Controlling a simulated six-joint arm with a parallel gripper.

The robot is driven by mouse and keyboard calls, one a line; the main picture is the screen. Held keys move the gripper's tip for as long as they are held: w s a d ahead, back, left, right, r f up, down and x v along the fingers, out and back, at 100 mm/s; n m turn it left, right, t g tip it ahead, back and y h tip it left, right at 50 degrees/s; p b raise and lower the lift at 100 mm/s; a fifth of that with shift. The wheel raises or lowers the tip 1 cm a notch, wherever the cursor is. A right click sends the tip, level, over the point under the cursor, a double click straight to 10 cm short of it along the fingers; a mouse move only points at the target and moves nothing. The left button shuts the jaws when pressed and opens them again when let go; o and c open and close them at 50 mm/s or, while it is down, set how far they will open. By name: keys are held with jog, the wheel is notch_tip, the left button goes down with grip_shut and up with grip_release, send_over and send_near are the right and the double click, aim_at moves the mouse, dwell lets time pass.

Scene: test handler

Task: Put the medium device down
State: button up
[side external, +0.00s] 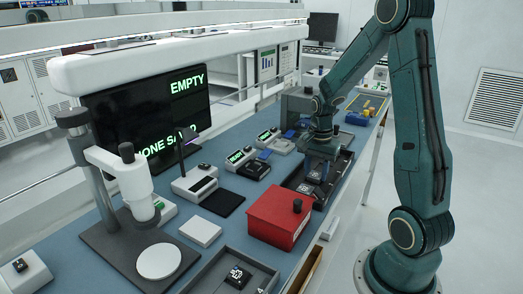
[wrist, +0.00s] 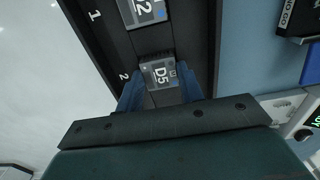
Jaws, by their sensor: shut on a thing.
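My gripper (side external: 319,160) reaches down over a dark tray (side external: 345,163) on the bench's right side. In the wrist view, its two blue fingers (wrist: 161,88) are shut on a grey device marked D5 (wrist: 159,73), taken as the medium device. The D5 device is over or in the dark tray (wrist: 112,45), beside the number 2. Whether its underside touches the tray floor cannot be told. Another device (wrist: 142,12) lies in the tray beside the number 1. The side view shows small devices below the gripper, partly hidden by it.
A red box (side external: 277,219) with a black knob stands close in front of the tray. Another dark tray (side external: 207,272) with a device (side external: 238,276) is at the front. A microscope (side external: 130,180), a white block (side external: 200,231) and several small testers stand left. Blue bench surface shows between them.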

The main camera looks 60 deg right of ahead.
aim_at(315, 175)
jog(key=shift+f, duration=0.15)
jog(key=o, duration=0.9)
notch_tip(315, 175, up, 12)
jog(key=shift+r, duration=0.2)
jog(key=shift+a, duration=0.1)
dwell(0.6)
